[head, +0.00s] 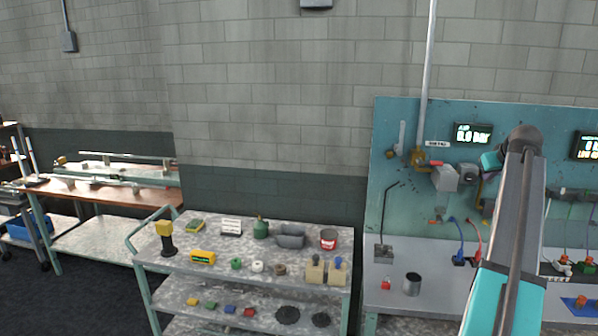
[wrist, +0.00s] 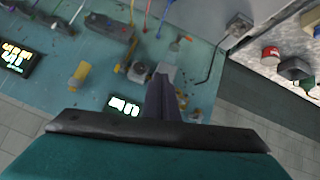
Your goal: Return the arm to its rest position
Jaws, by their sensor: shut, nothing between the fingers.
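My arm (head: 510,240) rises from the lower right of the head view, in front of the teal panel (head: 400,115), up to a dark joint. A small teal part of my arm shows just left of that joint; my gripper itself cannot be made out there. In the wrist view my gripper (wrist: 162,82) shows as dark fingers shut together, with nothing between them. Behind the fingers is the panel (wrist: 200,75) with its fittings, seen turned over. I cannot tell the gap between the fingertips and the panel.
A cart (head: 150,262) with several small items stands left of the panel bench (head: 440,306). A metal cup (head: 412,284) and cables are on the bench. A display (head: 473,133) and a vertical pipe (head: 428,60) are near my arm. A wooden-topped table (head: 110,195) stands far left.

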